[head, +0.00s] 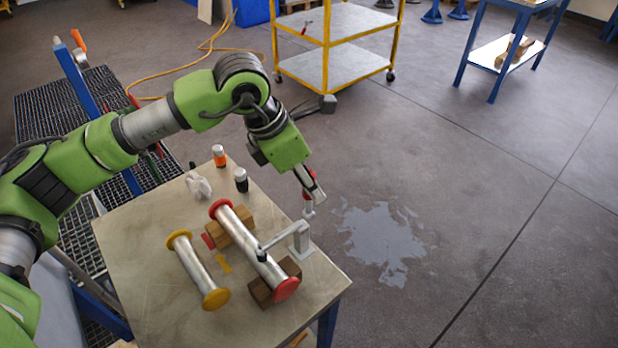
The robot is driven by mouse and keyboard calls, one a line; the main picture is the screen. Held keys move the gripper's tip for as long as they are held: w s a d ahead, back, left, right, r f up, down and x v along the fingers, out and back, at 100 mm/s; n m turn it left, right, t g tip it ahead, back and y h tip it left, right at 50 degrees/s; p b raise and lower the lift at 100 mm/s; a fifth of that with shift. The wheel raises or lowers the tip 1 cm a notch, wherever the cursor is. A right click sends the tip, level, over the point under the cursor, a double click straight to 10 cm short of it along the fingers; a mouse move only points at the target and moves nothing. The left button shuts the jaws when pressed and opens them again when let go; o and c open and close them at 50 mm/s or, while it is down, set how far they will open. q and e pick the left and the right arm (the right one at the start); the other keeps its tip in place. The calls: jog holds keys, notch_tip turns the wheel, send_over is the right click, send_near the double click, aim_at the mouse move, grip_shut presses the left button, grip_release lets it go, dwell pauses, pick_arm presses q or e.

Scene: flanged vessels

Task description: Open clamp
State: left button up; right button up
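A grey toggle clamp (299,239) stands at the right edge of the table. Its bar reaches left, and its black tip (262,250) sits over the steel vessel with red flanges (250,243), seemingly pressing on it. The clamp's handle (308,209) points up, with red showing at its top. My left gripper (313,193) is at the top of this handle, pointing down. Its fingers overlap the red part, and the small view does not show whether they are closed on it. My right gripper is not in view.
The red-flanged vessel rests on wooden blocks (262,290). A yellow-flanged vessel (197,268) lies to its left on the table (140,262). An orange-capped bottle (219,155), a dark bottle (241,180) and a crumpled cloth (198,186) stand behind.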

pick_arm(q)
jog(key=shift+f, duration=0.25)
grip_shut()
